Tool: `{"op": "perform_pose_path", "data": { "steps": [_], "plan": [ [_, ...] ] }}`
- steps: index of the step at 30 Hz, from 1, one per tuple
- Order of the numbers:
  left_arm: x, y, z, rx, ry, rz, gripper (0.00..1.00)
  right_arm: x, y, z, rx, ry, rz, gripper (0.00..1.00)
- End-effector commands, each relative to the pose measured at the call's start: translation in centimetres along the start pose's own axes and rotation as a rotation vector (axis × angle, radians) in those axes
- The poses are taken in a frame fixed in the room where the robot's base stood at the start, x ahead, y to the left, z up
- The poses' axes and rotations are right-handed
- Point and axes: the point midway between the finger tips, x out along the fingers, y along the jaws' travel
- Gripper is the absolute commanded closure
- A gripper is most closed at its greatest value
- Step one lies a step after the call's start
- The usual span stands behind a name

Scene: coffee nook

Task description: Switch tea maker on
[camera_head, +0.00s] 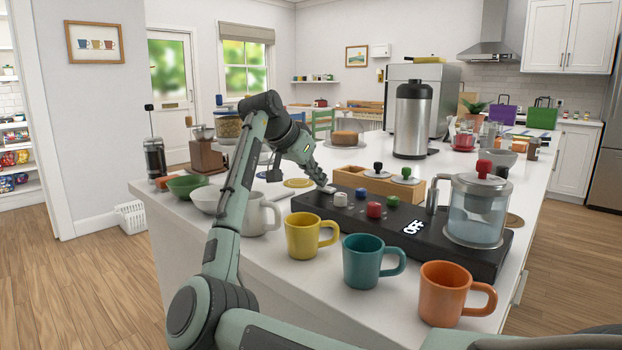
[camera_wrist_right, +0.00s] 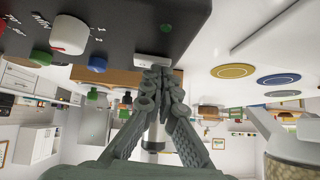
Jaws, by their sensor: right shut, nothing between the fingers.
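The tea maker is a long black base (camera_head: 470,262) with coloured knobs and a glass kettle (camera_head: 478,212) with a red lid knob at its right end. Its display (camera_head: 414,227) reads OFF. My right gripper (camera_head: 326,187) is shut and empty at the left end of the base. In the right wrist view its fingertips (camera_wrist_right: 160,70) meet at a small white switch (camera_wrist_right: 152,57) on the base's edge; I cannot tell if they press it. A white knob (camera_wrist_right: 70,34), a blue knob (camera_wrist_right: 97,64) and a green knob (camera_wrist_right: 40,57) sit beside it. My left gripper is not in view.
A yellow mug (camera_head: 303,238), a teal mug (camera_head: 364,264) and an orange mug (camera_head: 445,293) stand along the front edge. A white mug (camera_head: 258,215) and bowls are left of the base. A wooden box (camera_head: 362,182) and a steel dispenser (camera_head: 411,118) stand behind it.

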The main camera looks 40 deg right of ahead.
Motion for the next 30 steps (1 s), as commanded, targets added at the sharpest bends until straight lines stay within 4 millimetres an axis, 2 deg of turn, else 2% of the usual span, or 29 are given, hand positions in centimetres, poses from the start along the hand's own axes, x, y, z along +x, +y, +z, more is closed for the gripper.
{"op": "perform_pose_path", "data": {
  "steps": [1, 6, 21, 30],
  "plan": [
    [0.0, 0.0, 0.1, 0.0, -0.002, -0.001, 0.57, 0.6, 0.1, -0.2, -0.007, -0.004, 0.01, 1.0],
    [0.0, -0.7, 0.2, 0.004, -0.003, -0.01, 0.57, 0.5, 0.1, -0.1, -0.009, -0.005, 0.009, 1.0],
    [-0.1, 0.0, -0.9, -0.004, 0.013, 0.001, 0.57, 0.4, 1.6, -0.2, -0.01, -0.007, 0.013, 1.0],
    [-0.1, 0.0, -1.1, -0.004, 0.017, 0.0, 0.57, 0.4, 1.7, -0.2, -0.01, -0.007, 0.012, 1.0]
  ]
}}
